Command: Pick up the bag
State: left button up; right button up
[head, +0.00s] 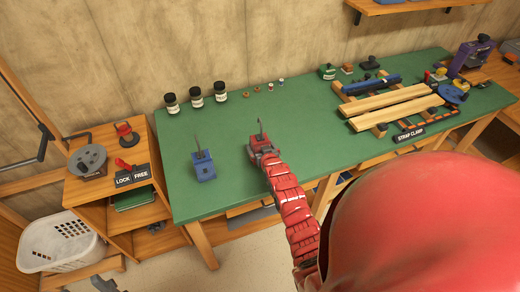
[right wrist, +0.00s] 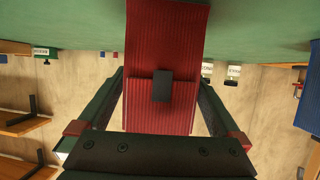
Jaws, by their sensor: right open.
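A small red bag (head: 259,144) with a thin upright handle stands on the green workbench (head: 227,122). In the right wrist view the red bag (right wrist: 165,50) shows a ribbed face, a pocket-like panel and a dark clasp. My right gripper (head: 265,157) reaches it from the near side. In the wrist view the jaws of my right gripper (right wrist: 160,75) are open, with one finger on each side of the bag. I cannot tell if they touch it. A similar blue bag (head: 205,168) stands to the left. My left gripper is not in view.
Several dark jars (head: 196,96) stand along the wall. A clamp frame with wooden boards (head: 393,103) fills the right of the bench. A wooden cabinet (head: 112,190) and a white basket (head: 62,240) are at left. The bench between the bags and jars is clear.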

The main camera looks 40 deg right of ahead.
jog(key=shift+c, duration=0.2)
jog(key=c, duration=1.2)
jog(key=shift+r, duration=0.15)
